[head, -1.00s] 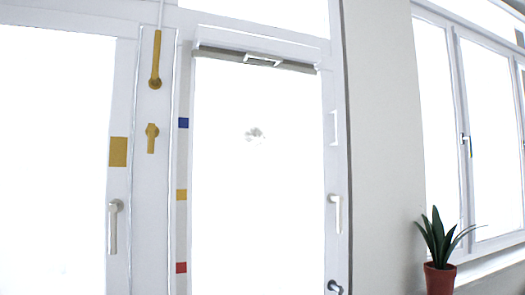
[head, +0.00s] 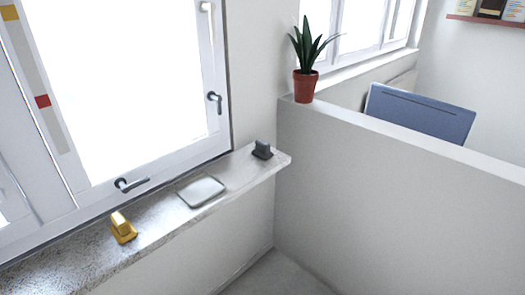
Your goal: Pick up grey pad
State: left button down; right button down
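A flat, light grey rectangular pad (head: 201,190) with rounded corners lies on the speckled windowsill (head: 150,228), near its middle. A small dark grey object (head: 262,151) stands on the sill's right end; its exact kind is hard to tell. A yellow object (head: 123,228) stands on the sill to the left of the flat pad. The pad and these two objects are apart from one another. Neither of my grippers is in view.
The window frame (head: 180,165) with a dark handle (head: 131,185) rises behind the sill. A low white wall (head: 380,190) stands to the right, with a potted plant (head: 306,62) on it. A blue panel (head: 420,112) shows behind that wall.

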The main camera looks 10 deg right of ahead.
aim_at(261, 150)
jog(key=i+l+u, duration=0.25)
jog(key=i+l, duration=0.55)
